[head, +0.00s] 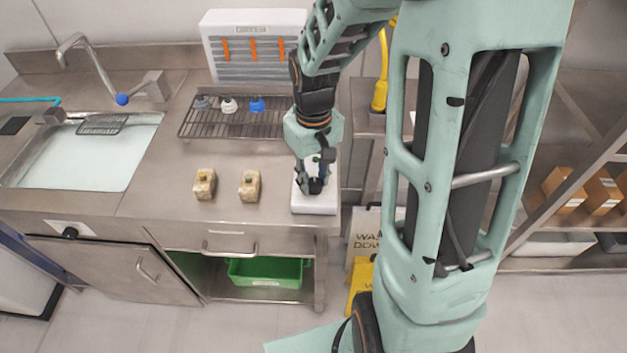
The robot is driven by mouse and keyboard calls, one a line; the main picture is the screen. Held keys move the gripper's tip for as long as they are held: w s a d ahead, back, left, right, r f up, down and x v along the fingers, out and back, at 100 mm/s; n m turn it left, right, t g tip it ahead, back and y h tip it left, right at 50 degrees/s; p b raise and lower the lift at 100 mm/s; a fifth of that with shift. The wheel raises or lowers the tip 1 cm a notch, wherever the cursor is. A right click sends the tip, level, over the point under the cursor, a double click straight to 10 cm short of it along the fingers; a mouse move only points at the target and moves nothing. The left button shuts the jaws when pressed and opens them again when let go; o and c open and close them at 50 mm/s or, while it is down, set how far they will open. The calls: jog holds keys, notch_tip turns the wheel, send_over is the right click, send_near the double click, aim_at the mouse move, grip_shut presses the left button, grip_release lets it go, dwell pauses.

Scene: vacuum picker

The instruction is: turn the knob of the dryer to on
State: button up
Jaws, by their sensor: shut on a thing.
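A dark knob (69,232) sits on a light plate on the counter front at the left, above a steel door (115,270). This looks like the dryer's knob, but no readable label confirms it, and its setting is too small to tell. My gripper (316,186) is far to the right of this knob, pointing down over a white block-like stand (314,205) at the counter's right end. It is shut on a small dark blue piece (324,170), mostly hidden by the fingers. I cannot tell whether the piece touches the stand.
Two yellowish blocks (250,185) stand on the counter left of my gripper. Behind are a wire rack (190,125) with small cups and a white panel (215,50) with orange strips. A sink (80,160) is at left. A green bin (266,272) is below. Bare counter lies between sink and blocks.

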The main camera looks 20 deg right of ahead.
aim_at(314, 182)
jog(key=m+b, duration=0.1)
jog(key=m, duration=0.4)
jog(key=shift+m, duration=0.4)
jog(key=shift+r, duration=0.1)
dwell(0.3)
jog(key=o, duration=1.2)
jog(key=shift+c, duration=0.2)
notch_tip(314, 182, up, 12)
